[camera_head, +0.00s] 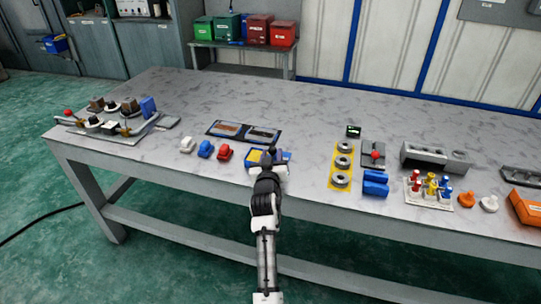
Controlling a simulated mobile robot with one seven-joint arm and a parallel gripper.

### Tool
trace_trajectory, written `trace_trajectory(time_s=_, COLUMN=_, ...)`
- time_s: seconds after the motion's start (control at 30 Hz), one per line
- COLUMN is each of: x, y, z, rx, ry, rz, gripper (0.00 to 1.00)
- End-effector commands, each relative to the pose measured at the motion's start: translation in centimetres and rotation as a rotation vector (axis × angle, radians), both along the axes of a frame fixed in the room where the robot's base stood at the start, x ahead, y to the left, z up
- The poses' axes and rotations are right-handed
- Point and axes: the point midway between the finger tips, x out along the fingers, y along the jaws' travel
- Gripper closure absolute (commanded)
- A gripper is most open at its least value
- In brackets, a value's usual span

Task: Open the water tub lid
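My arm reaches up from the bottom of the head camera view, and my gripper (271,153) is at the front edge of the grey table. It is dark and small here, so its finger opening cannot be made out. Just behind and beside it is a low blue item with a yellow part (254,156), partly hidden by the gripper. I cannot tell whether this is the water tub, whether it has a lid, or whether the gripper touches it. No other thing is clearly marked as a water tub.
Small white (187,145), blue (206,149) and red (224,152) items stand left of the gripper. A dark two-panel tray (244,132) lies behind. A yellow strip with grey rings (333,166) and blue blocks (375,183) are right. The back middle of the table is clear.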

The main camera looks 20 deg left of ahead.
Motion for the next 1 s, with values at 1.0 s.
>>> trace_trajectory(time_s=1.0, x=-10.7, y=-1.8, z=-0.3, rx=0.0, ry=0.001, rz=0.0, gripper=0.52)
